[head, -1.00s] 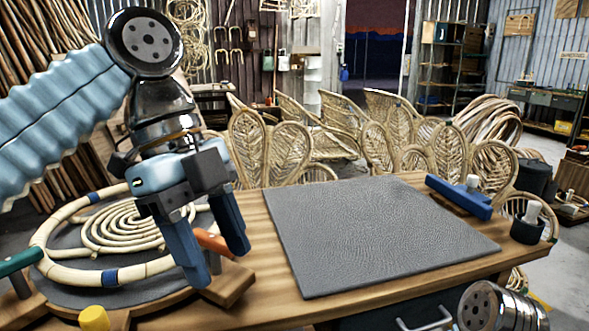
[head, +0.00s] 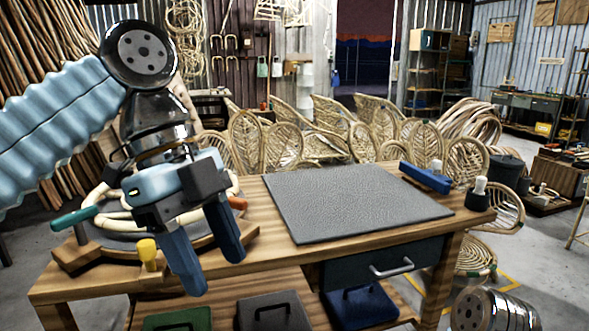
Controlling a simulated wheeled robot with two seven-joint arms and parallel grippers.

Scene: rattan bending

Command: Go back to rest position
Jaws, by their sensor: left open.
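My left gripper (head: 212,266) is open and empty, with its blue fingers pointing down in front of the left part of the wooden workbench (head: 340,262). Behind it, partly hidden, is the round bending jig (head: 122,236) with pale rattan and a teal-handled clamp (head: 75,218). An orange handle end (head: 238,203) and a yellow knob (head: 147,250) show beside the fingers. At the bottom right a metallic part of my right arm shows, but its gripper fingers are out of the picture.
A grey textured mat (head: 350,203) lies on the bench. A blue tool (head: 425,178) and a dark cup (head: 477,199) stand at its right end. Below are a drawer (head: 385,262) and several lidded cases (head: 273,312). Rattan chair backs (head: 283,147) stand behind.

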